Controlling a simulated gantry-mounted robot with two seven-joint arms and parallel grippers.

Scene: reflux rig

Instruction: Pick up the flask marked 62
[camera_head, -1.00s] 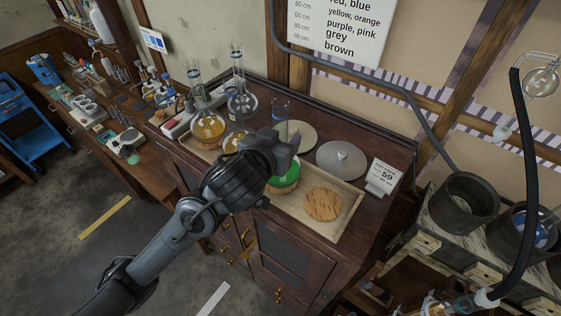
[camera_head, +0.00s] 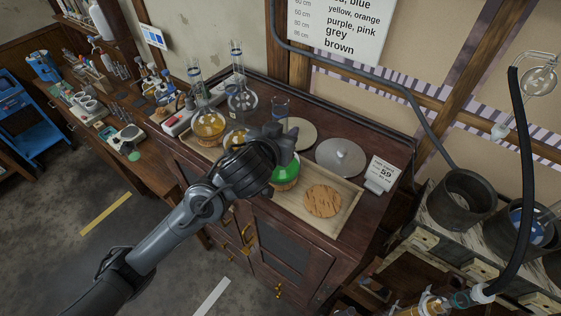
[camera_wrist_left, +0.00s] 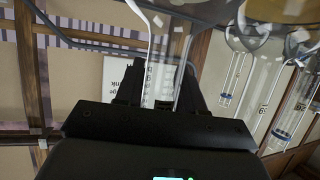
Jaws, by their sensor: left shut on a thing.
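A round flask with green liquid (camera_head: 288,173) stands on a cork-coloured ring in the tray on the wooden cabinet. In the left wrist view, my left gripper (camera_wrist_left: 160,90) is shut on a clear glass neck (camera_wrist_left: 163,65), with a finger on each side. Two more long-necked flasks, one amber (camera_head: 208,123) and one clear (camera_head: 242,101), stand to the left. My right gripper is not in view.
The tray (camera_head: 345,220) has an empty cork ring (camera_head: 322,200) at its right. A grey disc (camera_head: 341,157) and a card reading 59 (camera_head: 381,174) are behind it. More amber glassware (camera_head: 236,137) is partly hidden by my arm. Dark pots (camera_head: 462,196) stand at right.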

